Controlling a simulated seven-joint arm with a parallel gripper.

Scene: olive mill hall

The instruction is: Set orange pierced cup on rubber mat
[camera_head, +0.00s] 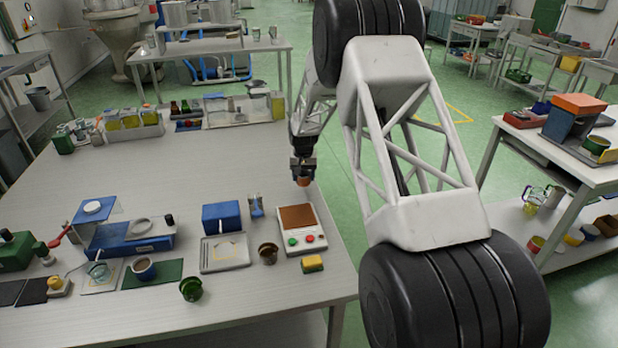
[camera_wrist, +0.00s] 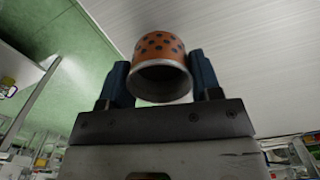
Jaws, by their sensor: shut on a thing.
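The orange cup with dark round holes (camera_wrist: 160,46) is held between the two blue fingers of my gripper (camera_wrist: 160,76) in the wrist view. Its grey rim and open mouth face the wrist camera. In the head view my gripper (camera_head: 303,167) and the cup (camera_head: 303,181) are above the table's right part, behind the brown-topped device. A green mat (camera_head: 172,272) lies at the front left under a blue mug. Dark flat mats (camera_head: 33,291) lie further left. I cannot tell for sure which is the rubber mat.
A white device with brown top (camera_head: 297,217), a brown cup (camera_head: 267,253), a yellow sponge (camera_head: 312,263) and a green cup (camera_head: 191,289) stand near the front. A blue box (camera_head: 221,217) and a blue-based machine (camera_head: 130,238) stand behind. The table's middle (camera_head: 190,170) is clear.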

